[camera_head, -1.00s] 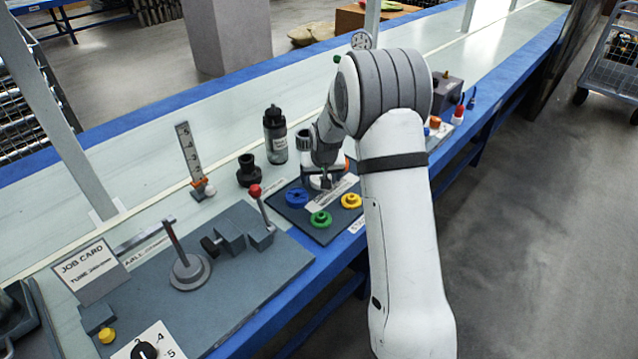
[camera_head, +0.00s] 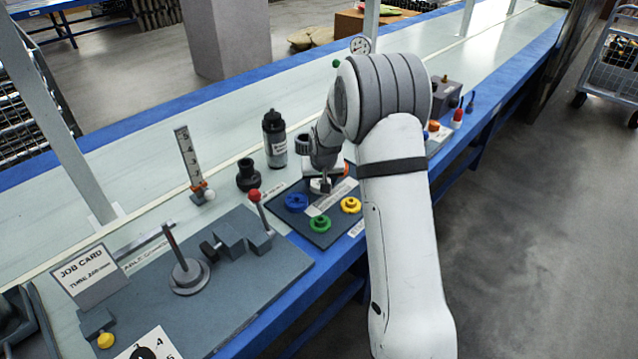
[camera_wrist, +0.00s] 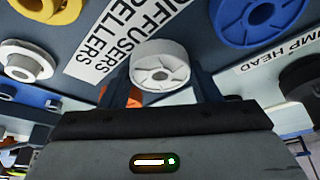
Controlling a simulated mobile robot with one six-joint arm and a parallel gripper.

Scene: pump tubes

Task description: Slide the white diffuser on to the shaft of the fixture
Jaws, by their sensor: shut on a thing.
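In the wrist view the white diffuser (camera_wrist: 160,62), a round vaned disc, sits between the two fingers of my gripper (camera_wrist: 163,82), which is shut on it. In the head view my gripper (camera_head: 322,178) is small, over the back of the dark parts mat (camera_head: 318,240), with the white diffuser (camera_head: 319,187) at its tip. Contact with the mat cannot be told. The fixture (camera_head: 240,290) is a grey plate to the left, with an upright shaft (camera_head: 173,243) on a round foot, a stepped block and a red-knobbed lever. My gripper is well apart from it.
Blue (camera_head: 296,202), green (camera_head: 319,223) and yellow (camera_head: 350,205) wheels lie on the mat near my gripper. A black bottle (camera_head: 275,140), a dark pump part (camera_head: 248,175) and an upright scale (camera_head: 188,158) stand behind. A job card (camera_head: 87,270) stands at the left.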

